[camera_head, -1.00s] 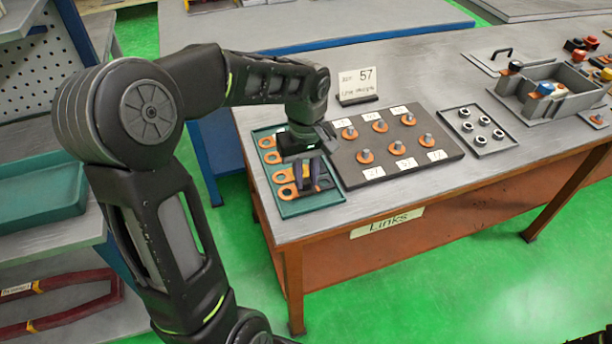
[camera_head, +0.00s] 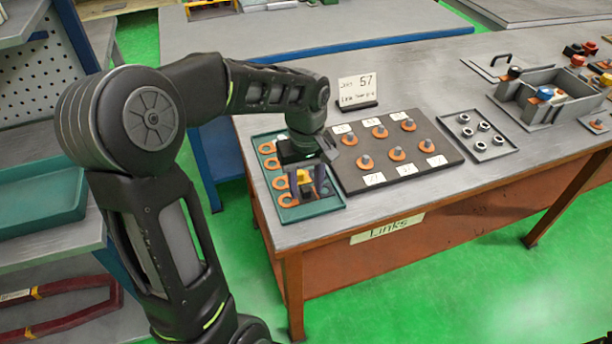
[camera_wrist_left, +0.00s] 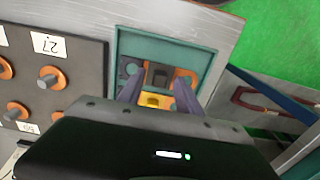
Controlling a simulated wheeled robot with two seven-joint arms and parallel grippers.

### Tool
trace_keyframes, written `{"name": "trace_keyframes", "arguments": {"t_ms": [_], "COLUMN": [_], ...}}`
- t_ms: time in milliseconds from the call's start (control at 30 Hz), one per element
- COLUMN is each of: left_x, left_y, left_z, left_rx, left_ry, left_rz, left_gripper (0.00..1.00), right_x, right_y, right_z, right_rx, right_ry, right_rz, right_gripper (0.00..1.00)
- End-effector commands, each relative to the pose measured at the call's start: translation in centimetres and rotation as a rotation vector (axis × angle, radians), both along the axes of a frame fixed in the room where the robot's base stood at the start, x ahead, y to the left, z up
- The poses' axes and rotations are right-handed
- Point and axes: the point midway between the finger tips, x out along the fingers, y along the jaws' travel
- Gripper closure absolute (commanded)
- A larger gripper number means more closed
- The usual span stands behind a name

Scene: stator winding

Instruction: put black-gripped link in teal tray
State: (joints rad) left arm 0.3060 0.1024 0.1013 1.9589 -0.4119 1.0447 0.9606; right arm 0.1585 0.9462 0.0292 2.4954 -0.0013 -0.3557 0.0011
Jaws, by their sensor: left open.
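The teal tray (camera_head: 320,208) sits at the left end of the bench with several orange links in it. My left gripper (camera_head: 312,183) points down over the tray's near part, its fingers spread. In the left wrist view, the black-gripped link (camera_wrist_left: 158,74) shows as a dark block with orange beside it, in the teal tray (camera_wrist_left: 165,45). It lies in the gap between the fingertips (camera_wrist_left: 158,88), with no clear contact. A yellow grip (camera_wrist_left: 154,99) shows behind it, nearer the palm. My gripper hides part of the tray. My right gripper is not in view.
A dark board (camera_head: 350,182) with orange links on pegs and number cards stands right of the tray. A sign reading 57 (camera_head: 357,91) stands behind it. A nut tray (camera_head: 465,146) and a grey divided bin (camera_head: 518,110) are farther right. Bare bench lies along the front edge.

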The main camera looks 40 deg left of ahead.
Motion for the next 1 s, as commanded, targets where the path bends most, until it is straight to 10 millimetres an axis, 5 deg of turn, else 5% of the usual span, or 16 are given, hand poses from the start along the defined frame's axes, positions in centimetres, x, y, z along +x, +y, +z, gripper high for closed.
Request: {"name": "trace_keyframes", "arguments": {"t_ms": [267,700,1000], "left_x": [0.1,0.1,0.0], "left_y": [0.0,0.0,0.0], "left_z": [2.8,11.2,12.3], "left_rx": [0.0,-0.001,-0.001], "left_ry": [-0.005,-0.002,0.0], "left_rz": [0.001,0.0,0.0], "left_gripper": [0.59,0.59,0.59], "right_x": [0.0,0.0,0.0], "right_y": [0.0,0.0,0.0], "right_z": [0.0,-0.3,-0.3], "right_rx": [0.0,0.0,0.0], "right_ry": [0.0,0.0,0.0], "right_rz": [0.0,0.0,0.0], "right_gripper": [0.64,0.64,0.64]}}
